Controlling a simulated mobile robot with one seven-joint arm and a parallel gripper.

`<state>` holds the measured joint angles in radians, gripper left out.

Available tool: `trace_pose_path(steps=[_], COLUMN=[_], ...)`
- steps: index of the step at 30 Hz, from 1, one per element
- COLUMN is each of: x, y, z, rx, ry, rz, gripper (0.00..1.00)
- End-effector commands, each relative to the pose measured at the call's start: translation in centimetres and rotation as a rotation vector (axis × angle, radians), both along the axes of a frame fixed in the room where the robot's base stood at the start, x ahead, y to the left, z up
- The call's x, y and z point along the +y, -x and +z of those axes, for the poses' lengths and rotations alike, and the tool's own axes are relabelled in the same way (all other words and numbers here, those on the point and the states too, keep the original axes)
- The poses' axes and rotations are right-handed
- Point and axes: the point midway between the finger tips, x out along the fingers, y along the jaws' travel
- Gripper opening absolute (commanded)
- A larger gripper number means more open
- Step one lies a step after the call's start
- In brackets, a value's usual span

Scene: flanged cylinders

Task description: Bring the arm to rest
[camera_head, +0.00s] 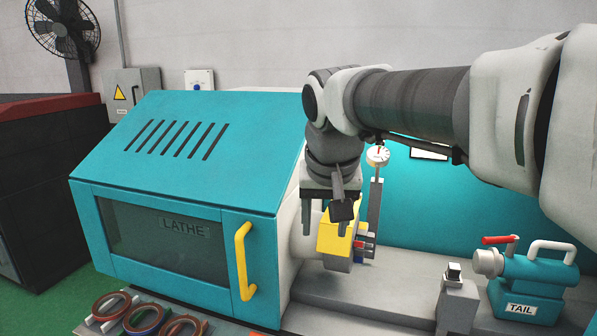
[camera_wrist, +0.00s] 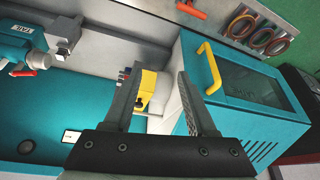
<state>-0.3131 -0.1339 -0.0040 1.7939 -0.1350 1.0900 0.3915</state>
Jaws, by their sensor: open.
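My gripper (camera_head: 330,230) hangs pointing down beside the right side of the teal lathe housing (camera_head: 190,140). In the wrist view my gripper (camera_wrist: 160,75) has its two fingers spread apart, with nothing held between them. A yellow block (camera_head: 327,240) sits just beyond the fingers, partly hidden by them in the head view. It also shows between the fingers in the wrist view (camera_wrist: 148,88); I cannot tell how close it is. My arm reaches in from the right, above the lathe bed.
The lathe door has a yellow handle (camera_head: 243,260). A dial gauge (camera_head: 378,156) on a post stands close right of my gripper. A teal tailstock (camera_head: 535,280) is at the right, with a grey block (camera_head: 457,300) beside it. Several coloured rings (camera_head: 147,315) lie in front. Grey bed (camera_head: 390,295) between is bare.

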Motion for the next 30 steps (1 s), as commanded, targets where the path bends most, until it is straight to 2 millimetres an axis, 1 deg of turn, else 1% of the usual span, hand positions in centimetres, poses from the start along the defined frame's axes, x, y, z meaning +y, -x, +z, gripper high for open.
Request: trace_pose_path(steps=[1, 5, 6, 8, 9, 12, 15, 18, 21, 24, 30], x=[-1.6, -4.6, -5.4, -6.5, -7.2, -8.4, -9.3, -9.8, -10.0, -10.0, -10.0], y=[1.8, 5.8, 7.0, 8.9, 10.1, 13.0, 15.2, 16.6, 17.4, 17.6, 17.6], z=[-0.2, -1.6, -2.2, -3.2, -3.9, -5.7, -7.5, -8.8, -9.5, -9.8, -9.8], rx=[-0.007, -0.023, -0.027, -0.036, -0.042, -0.056, -0.068, -0.075, -0.081, -0.080, -0.080], ry=[-0.001, -0.001, 0.001, 0.002, 0.005, 0.008, 0.014, 0.019, 0.021, 0.023, 0.023], rz=[-0.001, 0.011, 0.014, 0.019, 0.021, 0.027, 0.031, 0.034, 0.037, 0.038, 0.039], gripper=[0.57, 0.57, 0.57, 0.57, 0.57, 0.57, 0.57, 0.57, 0.57, 0.57, 0.57])
